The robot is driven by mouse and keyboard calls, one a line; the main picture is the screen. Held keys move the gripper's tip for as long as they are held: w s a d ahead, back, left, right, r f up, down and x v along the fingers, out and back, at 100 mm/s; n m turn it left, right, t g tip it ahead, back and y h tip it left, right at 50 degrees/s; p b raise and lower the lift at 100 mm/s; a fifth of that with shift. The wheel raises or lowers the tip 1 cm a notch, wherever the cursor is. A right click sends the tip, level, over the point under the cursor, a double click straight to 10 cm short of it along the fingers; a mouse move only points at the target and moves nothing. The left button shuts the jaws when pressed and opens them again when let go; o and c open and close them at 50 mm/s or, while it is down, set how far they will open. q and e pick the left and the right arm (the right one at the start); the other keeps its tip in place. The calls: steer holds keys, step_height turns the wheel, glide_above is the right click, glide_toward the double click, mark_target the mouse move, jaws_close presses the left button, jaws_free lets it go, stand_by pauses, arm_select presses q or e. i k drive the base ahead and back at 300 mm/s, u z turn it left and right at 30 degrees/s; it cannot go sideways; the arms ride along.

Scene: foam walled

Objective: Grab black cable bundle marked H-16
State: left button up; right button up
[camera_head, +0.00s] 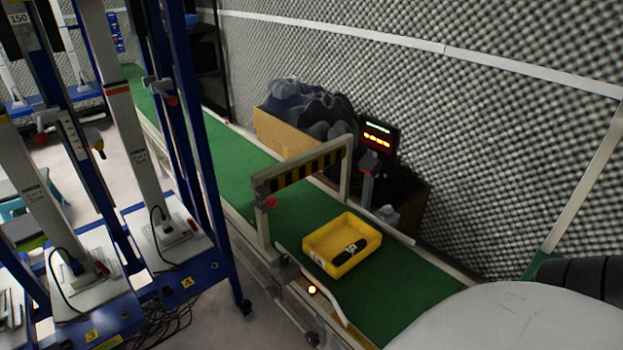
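Loose black cables (165,325) lie on the floor under the blue rack at the lower left. Neither of my grippers shows in this view.
A black-and-yellow striped gate (300,172) spans the belt behind the bin. A lit display (378,136) stands beyond the belt, near a wooden box (285,138) of dark grey material. A blue rack (205,160) fills the left. A pale rounded surface covers the lower right.

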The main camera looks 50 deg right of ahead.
mark_target(352, 250)
steer(key=i, duration=0.9)
steer(key=z, duration=1.55)
steer(key=i, duration=0.5)
